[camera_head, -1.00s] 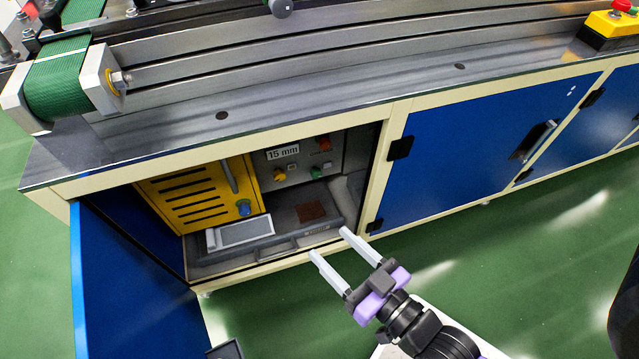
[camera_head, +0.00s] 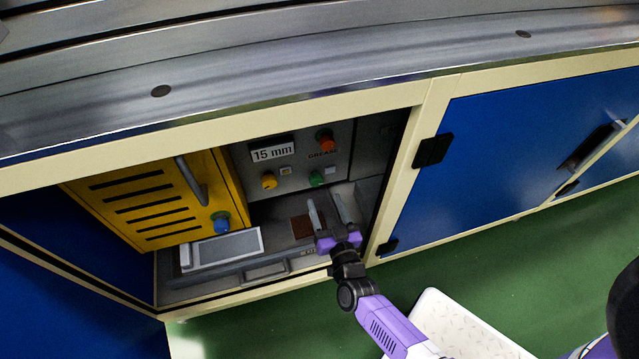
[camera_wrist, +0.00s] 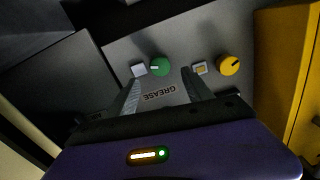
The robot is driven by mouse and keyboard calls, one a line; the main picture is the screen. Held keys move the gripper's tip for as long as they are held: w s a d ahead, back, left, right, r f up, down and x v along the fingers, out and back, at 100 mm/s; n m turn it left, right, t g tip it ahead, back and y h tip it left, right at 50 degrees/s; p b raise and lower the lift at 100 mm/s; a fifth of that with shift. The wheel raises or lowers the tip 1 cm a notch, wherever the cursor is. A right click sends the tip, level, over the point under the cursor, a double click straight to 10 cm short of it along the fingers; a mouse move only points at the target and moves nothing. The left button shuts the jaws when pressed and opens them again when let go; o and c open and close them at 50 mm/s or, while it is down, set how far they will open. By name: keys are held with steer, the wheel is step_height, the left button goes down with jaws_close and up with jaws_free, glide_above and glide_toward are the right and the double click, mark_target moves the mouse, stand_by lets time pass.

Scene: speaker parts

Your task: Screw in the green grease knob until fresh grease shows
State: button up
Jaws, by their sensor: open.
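The green grease knob (camera_head: 316,179) sits on the grey panel at the back of the open cabinet, below the GREASE lettering. In the wrist view the green knob (camera_wrist: 160,66) shows ahead of and between my fingers, with a pale mark on its face. My gripper (camera_head: 325,207) is open and empty, inside the cabinet opening, below and in front of the panel. In the wrist view my gripper (camera_wrist: 158,90) has its two fingers pointing toward the panel, apart from the knob. No fresh grease is visible to me.
A yellow knob (camera_head: 269,181) and a red knob (camera_head: 326,140) are on the same panel, with a 15 mm display (camera_head: 272,152). A yellow vented box (camera_head: 150,205) with a blue knob (camera_head: 221,222) stands left. The cabinet frame (camera_head: 385,200) borders my arm on the right.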

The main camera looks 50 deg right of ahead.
mark_target(318, 184)
steer(key=b+x, duration=0.1)
steer(key=x, duration=0.5)
steer(key=shift+w+d+b, duration=0.3)
steer(key=shift+b, duration=0.1)
steer(key=shift+c, duration=0.5)
jaws_close()
steer(key=m, duration=0.4)
steer(key=shift+b, duration=0.4)
steer(key=m+b, duration=0.1)
steer(key=m, duration=0.3)
steer(key=shift+m, duration=0.3)
